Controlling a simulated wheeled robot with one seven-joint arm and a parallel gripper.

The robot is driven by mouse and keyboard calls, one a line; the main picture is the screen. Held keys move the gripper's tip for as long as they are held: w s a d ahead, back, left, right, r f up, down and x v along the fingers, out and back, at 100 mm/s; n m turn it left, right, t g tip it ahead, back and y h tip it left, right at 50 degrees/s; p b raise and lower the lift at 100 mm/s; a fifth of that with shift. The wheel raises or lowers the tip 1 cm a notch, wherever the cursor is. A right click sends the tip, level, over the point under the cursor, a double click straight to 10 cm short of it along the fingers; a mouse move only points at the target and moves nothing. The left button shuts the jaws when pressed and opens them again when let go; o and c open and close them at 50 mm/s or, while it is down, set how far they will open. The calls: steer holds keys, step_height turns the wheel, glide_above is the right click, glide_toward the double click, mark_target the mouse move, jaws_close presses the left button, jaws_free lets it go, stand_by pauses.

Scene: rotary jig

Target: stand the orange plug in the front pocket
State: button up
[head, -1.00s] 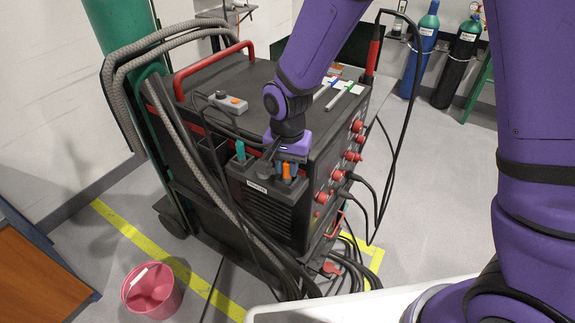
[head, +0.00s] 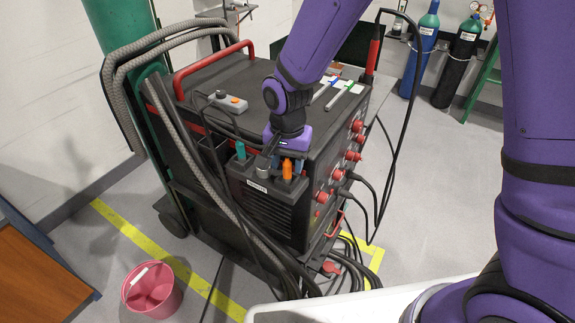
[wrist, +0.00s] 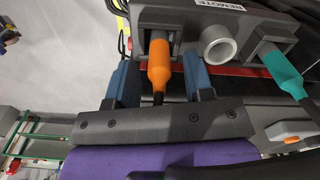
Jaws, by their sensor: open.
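The orange plug (head: 287,170) stands upright in the right-hand pocket of the dark holder (head: 243,172) on the front of the welding machine. In the wrist view the orange plug (wrist: 159,66) has its tip end in the holder block, with a black cable at its other end. My gripper (head: 288,161) is open around it. Its two blue fingers lie on either side of the plug, with a visible gap on each side in the wrist view. How deep the plug sits is hidden.
A grey round socket (wrist: 216,45) and a teal plug (wrist: 281,69) share the holder beside the orange plug. A grey remote box (head: 227,103) and pens lie on the machine top. Thick hoses run down its left. A pink bucket (head: 150,289) stands on the floor.

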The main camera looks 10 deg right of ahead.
mark_target(288, 162)
step_height(288, 162, up, 11)
steer(key=shift+f, duration=0.15)
steer(key=s+d+r+n+t, duration=0.2)
steer(key=s+d+r, duration=0.4)
steer(key=d+r, duration=0.3)
steer(key=s+d+r+n+t, duration=0.15)
steer(key=s+d+r, duration=0.4)
steer(key=d, duration=0.55)
steer(key=s+d+r+n+t, duration=0.1)
steer(key=s+d+r, duration=0.1)
steer(key=s+d, duration=0.2)
steer(key=s, duration=0.3)
steer(key=shift+s+d+t, duration=0.15)
steer(key=shift+d+t, duration=0.1)
steer(key=shift+t, duration=0.1)
